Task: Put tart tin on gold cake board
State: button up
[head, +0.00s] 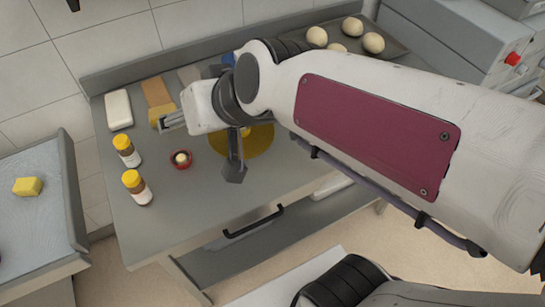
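The gold cake board (262,141) is a round golden disc lying on the grey worktop, partly hidden behind my gripper. My gripper (235,174) points down at the board's left front edge, and its dark fingertip end shows over that edge. My wrist and arm hide much of it, so the gap between the fingers and anything held there cannot be made out. A small red round dish (182,167) with a pale ball in it sits on the worktop left of the gripper, apart from it. No tart tin can be told for certain; it may be this dish or be hidden.
A white block (118,110) and a wooden-handled brush (158,98) lie behind. A tray (392,45) with several dough balls is at the back right. Bare worktop (205,205) lies in front.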

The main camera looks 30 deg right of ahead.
jog(key=s+d+f+g+h, duration=0.1)
jog(key=s+d+f, duration=0.1)
jog(key=s+d, duration=0.2)
jog(key=s+d+f+g+h, duration=0.2)
jog(key=s+d, duration=0.3)
jog(key=s, duration=0.4)
jog(key=shift+d+f+n, duration=0.15)
jog(key=shift+f+n, duration=0.1)
jog(key=shift+n, duration=0.05)
